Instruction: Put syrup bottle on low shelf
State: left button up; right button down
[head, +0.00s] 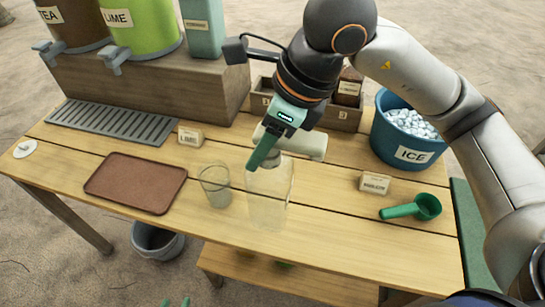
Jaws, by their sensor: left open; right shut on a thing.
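My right gripper (264,155) reaches down over the middle of the table with its green fingers at the top of a tall clear bottle (268,196). It is shut at the bottle's top; the fingers partly hide the grip. The bottle looks upright and see-through; I cannot tell whether its base touches the tabletop. I cannot read a syrup label on it. The low shelf (315,286) is a wooden plank below the table's front edge, partly hidden by the tabletop. My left gripper (175,302) shows only its green fingertips at the bottom edge, apart and empty.
A clear glass (216,187) stands just left of the bottle, beside a brown tray (136,183). A cream cylinder (310,145) lies behind the gripper. An ice bucket (405,145) and green scoop (425,207) are at right. A grey bin (158,243) stands below.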

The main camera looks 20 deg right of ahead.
jog(key=w+d+f, duration=0.3)
jog(key=f, duration=0.6)
jog(key=shift+w+d, duration=0.25)
jog(key=shift+w, duration=0.1)
jog(key=shift+b, duration=0.3)
jog(key=shift+f, duration=0.2)
jog(key=shift+c, duration=1.7)
grip_release()
jog(key=shift+r, duration=0.15)
